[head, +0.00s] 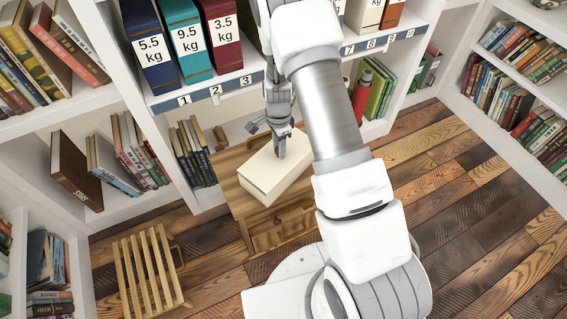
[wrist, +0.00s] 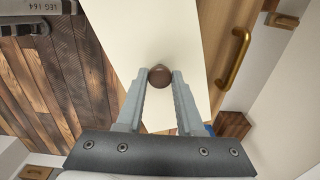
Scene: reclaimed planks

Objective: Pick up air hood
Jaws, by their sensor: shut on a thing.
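A cream box-shaped thing (head: 268,182), the likeliest match for the air hood, rests on a small wooden cabinet (head: 236,198) in the head view. In the wrist view its pale flat top (wrist: 120,42) lies under my gripper. My gripper (head: 281,154) points down at the box's upper part. In the wrist view, my gripper's fingers (wrist: 159,82) are shut on a round brown knob (wrist: 160,72), one on each side. The knob appears to sit on the pale top; its join is hidden.
The wooden cabinet has a knobbed drawer front (head: 277,221). A brass handle (wrist: 235,58) shows in the wrist view. A slatted wooden rack (head: 148,268) stands on the floor at left. A numbered shelf with weight-labelled binders (head: 182,38) is behind. Plank floor (head: 470,215) is clear at right.

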